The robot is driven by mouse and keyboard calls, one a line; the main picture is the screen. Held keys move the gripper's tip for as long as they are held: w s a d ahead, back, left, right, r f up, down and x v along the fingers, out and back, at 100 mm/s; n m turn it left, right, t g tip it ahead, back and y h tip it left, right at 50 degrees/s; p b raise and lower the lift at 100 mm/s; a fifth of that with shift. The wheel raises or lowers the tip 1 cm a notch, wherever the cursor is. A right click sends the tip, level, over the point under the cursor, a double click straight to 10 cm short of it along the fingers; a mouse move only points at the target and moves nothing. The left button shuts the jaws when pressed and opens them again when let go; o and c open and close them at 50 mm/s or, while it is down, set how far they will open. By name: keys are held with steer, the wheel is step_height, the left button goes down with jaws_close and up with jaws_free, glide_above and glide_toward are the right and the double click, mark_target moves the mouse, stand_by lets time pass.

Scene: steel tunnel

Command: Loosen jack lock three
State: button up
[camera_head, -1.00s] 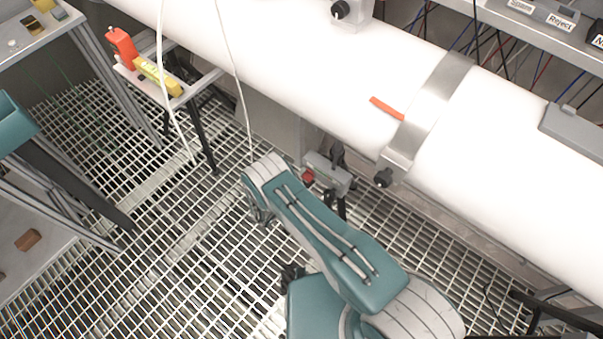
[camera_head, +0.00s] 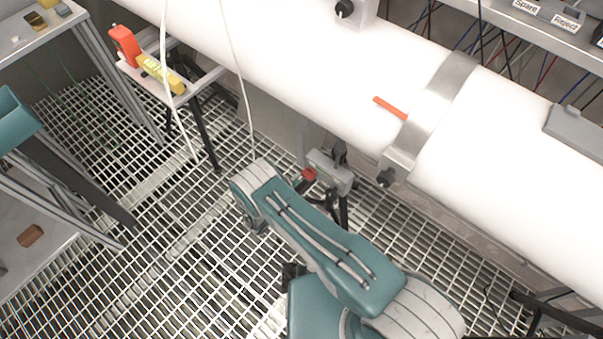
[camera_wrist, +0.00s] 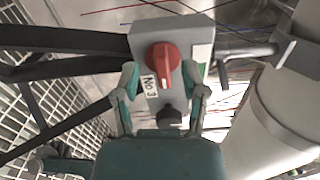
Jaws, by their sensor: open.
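The jack lock is a grey box (camera_wrist: 190,88) with a red knob (camera_wrist: 162,60) and a "No 3" label (camera_wrist: 149,86), in the wrist view. It also shows in the head view as a grey box (camera_head: 330,172) with a red knob (camera_head: 309,174), on a dark stand beneath the white pipe. My gripper (camera_wrist: 160,82) is open, with one finger on each side of the box's lower part in the picture. The red knob lies between and just above the fingertips there. I cannot tell whether the fingers touch the box. In the head view my arm hides the gripper.
The white pipe (camera_head: 290,82) runs diagonally above the jack, with a metal clamp band (camera_head: 440,98) and an orange strip (camera_head: 390,107). Two white cables hang at the left. A small stand holds a red and yellow tool (camera_head: 160,74). Grated floor (camera_head: 180,240) is open at left.

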mark_target(307, 175)
steer(key=v, duration=0.8)
steer(key=shift+a, duration=0.2)
steer(key=shift+f, duration=0.1)
steer(key=o, duration=0.6)
steer(key=shift+m, duration=0.3)
steer(key=w+d+m, duration=0.2)
steer(key=d+m, duration=0.1)
steer(key=m, duration=0.2)
steer(key=w+d+m, duration=0.3)
steer(key=m, duration=0.3)
steer(key=w+d+m, duration=0.3)
steer(key=m, duration=0.2)
steer(key=shift+w+d, duration=0.1)
steer(key=c, duration=1.1)
